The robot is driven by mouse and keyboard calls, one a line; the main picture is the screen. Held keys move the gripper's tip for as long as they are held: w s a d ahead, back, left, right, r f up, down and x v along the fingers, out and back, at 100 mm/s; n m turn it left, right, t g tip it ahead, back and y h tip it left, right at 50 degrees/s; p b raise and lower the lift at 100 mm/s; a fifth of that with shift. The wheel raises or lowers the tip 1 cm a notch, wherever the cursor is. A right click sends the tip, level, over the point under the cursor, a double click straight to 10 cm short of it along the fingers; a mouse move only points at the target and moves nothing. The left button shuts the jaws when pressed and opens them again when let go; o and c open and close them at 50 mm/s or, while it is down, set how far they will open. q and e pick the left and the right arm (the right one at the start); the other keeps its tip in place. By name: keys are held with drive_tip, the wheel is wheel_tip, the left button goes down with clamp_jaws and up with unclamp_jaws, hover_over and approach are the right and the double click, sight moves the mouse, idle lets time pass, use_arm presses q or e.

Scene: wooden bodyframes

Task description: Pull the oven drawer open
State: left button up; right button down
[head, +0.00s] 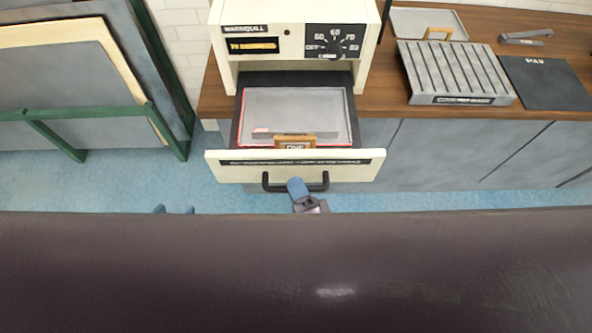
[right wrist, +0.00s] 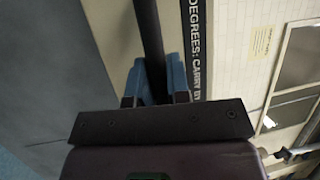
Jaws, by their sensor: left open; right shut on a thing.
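The cream oven (head: 294,45) stands on the wooden counter. Its drawer (head: 225,172) is pulled out toward me, with a clear tray (head: 295,112) and a small wooden tag inside. A black bar handle (head: 283,188) runs along the drawer front. My right gripper (head: 298,190) is shut on this handle, near its middle. In the right wrist view, the blue fingers of my right gripper (right wrist: 158,82) are closed around the black handle bar (right wrist: 148,30). My left gripper (head: 175,210) shows only its blue fingertips, apart and empty, above the floor left of the drawer.
A slotted grey rack (head: 455,72), a dark mat (head: 545,82) and a grey tray lie on the counter (head: 385,95) to the right. A green-framed rack of boards (head: 85,85) stands at the left. Blue floor (head: 110,190) is clear between.

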drive_tip(key=shift+s, duration=0.25)
drive_tip(key=c, duration=1.1)
unclamp_jaws()
drive_tip(key=b+v, duration=0.1)
drive_tip(key=v, duration=0.9)
drive_tip(key=shift+s+d, duration=0.2)
drive_tip(key=shift+s, duration=0.15)
drive_tip(key=shift+f, duration=0.1)
